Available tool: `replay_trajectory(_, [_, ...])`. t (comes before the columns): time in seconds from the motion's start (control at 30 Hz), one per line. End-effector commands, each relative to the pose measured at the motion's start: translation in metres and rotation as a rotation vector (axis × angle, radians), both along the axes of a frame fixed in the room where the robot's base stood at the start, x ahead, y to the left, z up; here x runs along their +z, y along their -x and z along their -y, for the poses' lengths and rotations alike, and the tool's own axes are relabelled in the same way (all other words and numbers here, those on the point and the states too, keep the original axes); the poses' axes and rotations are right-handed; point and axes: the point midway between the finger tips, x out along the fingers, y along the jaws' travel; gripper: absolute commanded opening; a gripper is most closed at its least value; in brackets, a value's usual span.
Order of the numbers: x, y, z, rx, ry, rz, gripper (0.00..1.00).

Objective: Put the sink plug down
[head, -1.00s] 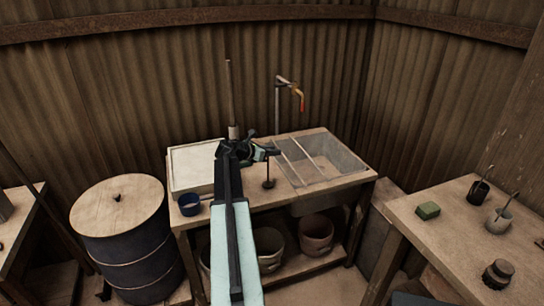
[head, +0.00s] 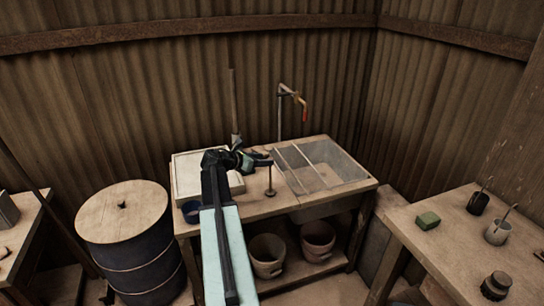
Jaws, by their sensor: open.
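The sink plug (head: 270,192) appears as a small dark round base with a thin upright stem. It stands on the wooden bench (head: 235,207), just left of the sink (head: 335,172). My gripper (head: 264,160) is open at the top of the stem. At this size I cannot tell whether the fingers touch the stem. My arm hides part of the bench's left side.
A tap (head: 291,94) rises behind the sink. Buckets (head: 318,240) stand below. A drum (head: 122,210) is at left; a side table (head: 450,245) is at right.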

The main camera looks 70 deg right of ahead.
Motion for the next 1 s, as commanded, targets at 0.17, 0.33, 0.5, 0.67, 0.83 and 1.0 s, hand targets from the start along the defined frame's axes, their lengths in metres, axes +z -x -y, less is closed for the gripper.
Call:
replay_trajectory(0.17, [0.016, -0.015, -0.029, 0.001, -0.001, 0.001, 0.48])
replay_trajectory(0.33, [0.018, -0.02, -0.038, 0.0, 0.0, 0.001, 0.48])
replay_trajectory(0.5, [0.017, -0.021, -0.038, 0.0, 0.0, 0.001, 0.48])
replay_trajectory(0.67, [0.015, -0.027, -0.043, 0.001, -0.001, 0.019, 0.48])
replay_trajectory(0.83, [-0.018, -0.106, -0.123, -0.02, -0.038, 0.311, 0.48])
replay_trajectory(1.0, [-0.07, -0.211, -0.285, -0.163, -0.191, 0.743, 0.48])
